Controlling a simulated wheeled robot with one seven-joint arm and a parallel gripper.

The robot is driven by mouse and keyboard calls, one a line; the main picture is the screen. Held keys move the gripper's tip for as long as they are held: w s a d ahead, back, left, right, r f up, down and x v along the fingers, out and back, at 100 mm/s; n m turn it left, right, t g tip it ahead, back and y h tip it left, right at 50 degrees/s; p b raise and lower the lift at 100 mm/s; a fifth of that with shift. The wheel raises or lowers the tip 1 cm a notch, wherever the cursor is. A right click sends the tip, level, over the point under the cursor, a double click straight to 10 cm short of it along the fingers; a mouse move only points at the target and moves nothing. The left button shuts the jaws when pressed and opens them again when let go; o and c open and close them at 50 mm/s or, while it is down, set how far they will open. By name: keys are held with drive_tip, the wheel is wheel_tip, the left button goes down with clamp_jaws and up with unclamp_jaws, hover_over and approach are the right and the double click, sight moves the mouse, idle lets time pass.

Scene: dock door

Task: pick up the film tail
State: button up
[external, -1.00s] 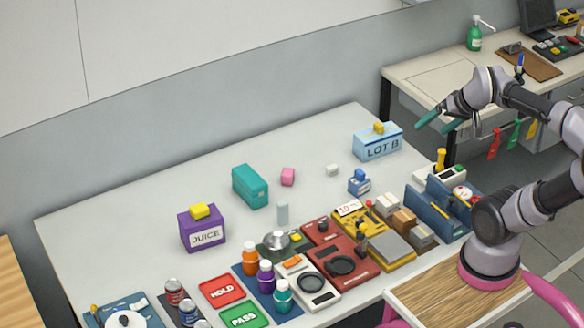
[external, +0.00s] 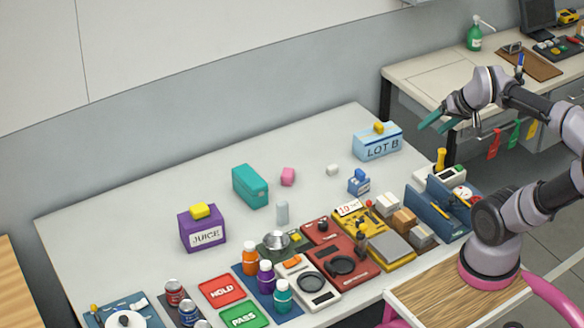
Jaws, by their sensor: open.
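My gripper (external: 434,126) has teal fingers, spread open and empty. It hangs above the right end of the white table, up and to the right of the pale blue LOT B box (external: 378,146). I cannot tell which thing, if any in view, is the film tail.
Bottles, the red HOLD sign (external: 222,291), the green PASS sign (external: 243,316) and tools crowd the front edge. The table's back left is clear.

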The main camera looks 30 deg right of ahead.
sight(278, 212)
drive_tip(key=shift+w, duration=0.1)
